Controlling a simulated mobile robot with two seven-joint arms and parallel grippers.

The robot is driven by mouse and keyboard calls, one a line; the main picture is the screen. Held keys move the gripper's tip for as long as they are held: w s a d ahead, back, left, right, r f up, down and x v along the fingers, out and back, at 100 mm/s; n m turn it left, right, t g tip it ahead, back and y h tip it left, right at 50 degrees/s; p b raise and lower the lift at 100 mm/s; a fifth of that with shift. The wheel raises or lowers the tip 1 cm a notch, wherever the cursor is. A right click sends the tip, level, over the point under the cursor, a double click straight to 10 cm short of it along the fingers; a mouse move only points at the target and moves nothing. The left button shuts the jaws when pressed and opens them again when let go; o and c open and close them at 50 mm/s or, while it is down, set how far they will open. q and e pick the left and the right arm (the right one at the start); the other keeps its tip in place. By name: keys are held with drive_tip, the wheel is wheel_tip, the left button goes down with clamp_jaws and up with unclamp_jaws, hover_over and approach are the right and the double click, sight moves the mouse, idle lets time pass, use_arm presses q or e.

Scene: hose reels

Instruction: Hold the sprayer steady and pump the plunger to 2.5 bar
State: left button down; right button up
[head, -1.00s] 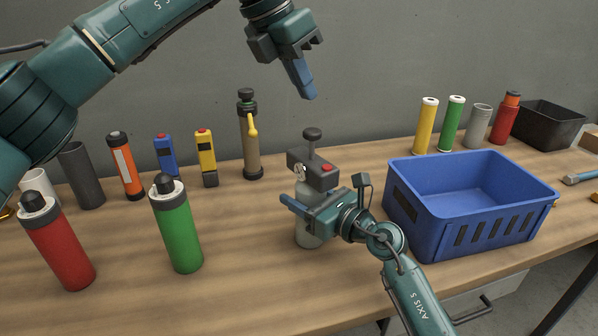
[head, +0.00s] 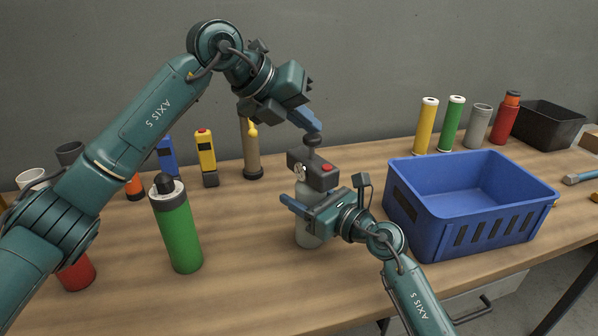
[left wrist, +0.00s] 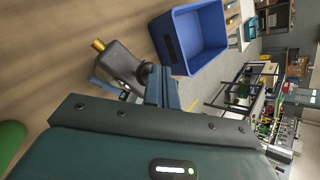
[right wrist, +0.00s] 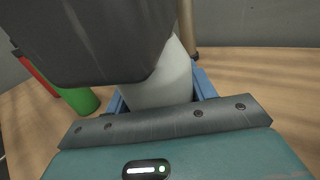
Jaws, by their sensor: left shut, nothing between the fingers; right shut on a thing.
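The sprayer has a pale grey bottle (head: 306,236) and a dark pump head (head: 318,176) with a red button and a small gauge, too small to read. It stands upright on the bench. My right gripper (head: 300,207) is shut around the bottle below the head; the right wrist view shows the bottle (right wrist: 165,85) between its blue fingers. The black plunger knob (head: 313,141) sits low above the head, little rod showing. My left gripper (head: 314,126) is shut and empty, its fingertips down at the knob, seemingly touching it. The left wrist view also shows the knob (left wrist: 145,73) by the fingers.
A blue crate (head: 470,205) stands close to the right of the sprayer. A green bottle (head: 177,232) stands to the left. Several cylinders and a black bin (head: 551,125) stand at the back right.

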sight(304, 141)
use_arm(q)
drive_tip(key=shift+f, duration=1.95)
idle(0.5)
drive_tip(key=shift+a+f, duration=0.2)
drive_tip(key=shift+f, duration=0.5)
drive_tip(key=shift+d+r, duration=0.15)
drive_tip(key=shift+r, duration=3.25)
idle(0.4)
